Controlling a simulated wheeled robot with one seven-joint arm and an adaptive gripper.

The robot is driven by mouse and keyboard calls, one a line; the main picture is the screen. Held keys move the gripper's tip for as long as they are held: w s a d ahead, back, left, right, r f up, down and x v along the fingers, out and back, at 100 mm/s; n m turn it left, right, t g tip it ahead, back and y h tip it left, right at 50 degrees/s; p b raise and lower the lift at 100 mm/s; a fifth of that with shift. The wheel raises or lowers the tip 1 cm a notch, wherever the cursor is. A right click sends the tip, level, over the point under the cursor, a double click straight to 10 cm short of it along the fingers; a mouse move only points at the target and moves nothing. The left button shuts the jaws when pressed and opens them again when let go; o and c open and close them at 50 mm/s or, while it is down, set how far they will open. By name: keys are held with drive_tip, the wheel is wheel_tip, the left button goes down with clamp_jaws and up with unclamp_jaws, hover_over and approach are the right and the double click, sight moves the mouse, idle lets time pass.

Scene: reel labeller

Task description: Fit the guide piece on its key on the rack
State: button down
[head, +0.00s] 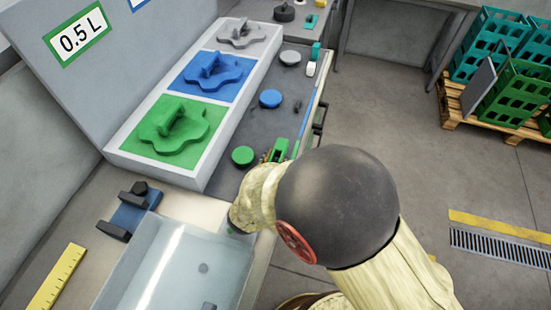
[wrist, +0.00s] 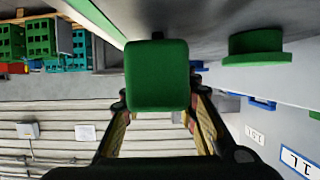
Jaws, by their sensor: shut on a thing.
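In the wrist view a green block-shaped piece (wrist: 157,75) sits between the fingers of my gripper (wrist: 158,98), which is shut on it. In the head view this green piece (head: 279,148) shows just beyond my arm, at the right edge of the dark bench top; my arm hides most of the gripper. A round green knob (head: 242,156) stands on the bench to its left, apart from it; it also shows in the wrist view (wrist: 255,45).
Blue (head: 270,98) and grey (head: 290,58) round knobs stand farther along the bench. A clear tub (head: 165,262), a blue bracket (head: 128,218) and a yellow ruler (head: 56,280) lie in front. Crates (head: 515,90) stand on a pallet at right; the floor between is clear.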

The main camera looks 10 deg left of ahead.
drive_tip(key=shift+f, duration=0.5)
drive_tip(key=c, duration=1.3)
unclamp_jaws()
drive_tip(key=shift+c, duration=0.2)
drive_tip(key=shift+o, duration=0.2)
wheel_tip(320, 180, up, 10)
